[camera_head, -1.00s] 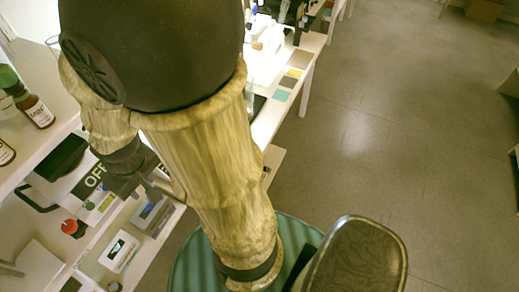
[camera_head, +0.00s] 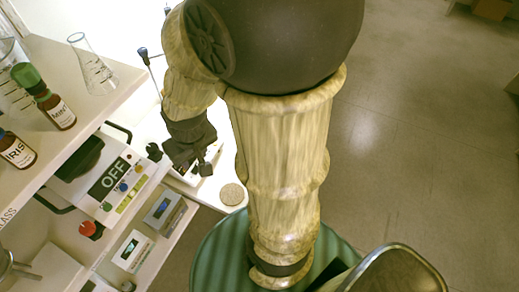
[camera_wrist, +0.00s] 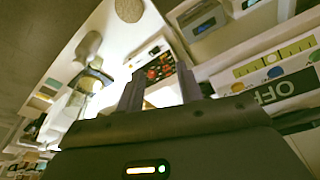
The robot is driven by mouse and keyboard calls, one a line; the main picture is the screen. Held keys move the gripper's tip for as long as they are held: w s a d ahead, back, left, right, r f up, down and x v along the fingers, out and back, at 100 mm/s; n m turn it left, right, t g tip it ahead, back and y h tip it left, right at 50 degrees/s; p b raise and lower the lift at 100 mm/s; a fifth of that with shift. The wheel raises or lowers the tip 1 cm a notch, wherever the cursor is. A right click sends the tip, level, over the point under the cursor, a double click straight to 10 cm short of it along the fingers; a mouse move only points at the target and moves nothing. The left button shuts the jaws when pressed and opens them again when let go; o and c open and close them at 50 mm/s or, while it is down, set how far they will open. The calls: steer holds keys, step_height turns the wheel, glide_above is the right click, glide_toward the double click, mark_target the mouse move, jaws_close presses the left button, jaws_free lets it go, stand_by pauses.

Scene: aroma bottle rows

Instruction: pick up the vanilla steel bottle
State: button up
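No bottle that I can make out as the vanilla steel one shows in either view. A brown bottle with a green cap, labelled MINT (camera_head: 60,114), and a brown bottle labelled IRIS (camera_head: 18,152) stand on the upper shelf at the left of the head view. My gripper (camera_head: 205,166) is right of the shelf, above the lower white surface, apart from both bottles. In the wrist view my gripper (camera_wrist: 160,88) has its two fingers spread with an empty gap between them.
A clear flask (camera_head: 97,76) stands at the shelf's far end. A device marked OFF (camera_head: 112,174) sits below the shelf edge, with small boxes (camera_head: 164,212) beside it. A round disc (camera_head: 232,194) lies on the white surface. Open floor (camera_head: 410,170) is at the right.

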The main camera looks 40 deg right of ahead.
steer(key=o, duration=0.6)
steer(key=shift+w+d, duration=0.15)
steer(key=o, duration=0.3)
steer(key=w+d+f+m, duration=0.1)
steer(key=d, duration=0.2)
steer(key=w+d+f+m, duration=0.1)
steer(key=w+d+m, duration=0.1)
steer(key=d, duration=0.1)
steer(key=w+d+f+m+p, duration=0.1)
steer(key=d, duration=0.2)
steer(key=shift+w+d+m, duration=0.1)
steer(key=shift+w+m, duration=0.15)
steer(key=shift+m, duration=0.15)
steer(key=d+f+m, duration=0.1)
steer(key=d, duration=0.3)
steer(key=d+f+m+h, duration=0.1)
steer(key=d, duration=0.3)
steer(key=d+f+m+h, duration=0.1)
steer(key=d+f+m, duration=0.1)
steer(key=d, duration=0.3)
steer(key=shift+s+p, duration=0.4)
steer(key=b+x, duration=0.2)
steer(key=x, duration=0.4)
steer(key=b+x, duration=0.2)
steer(key=x, duration=0.4)
steer(key=shift+d+f+b, duration=0.1)
steer(key=shift+d+b, duration=0.15)
steer(key=shift+b, duration=0.1)
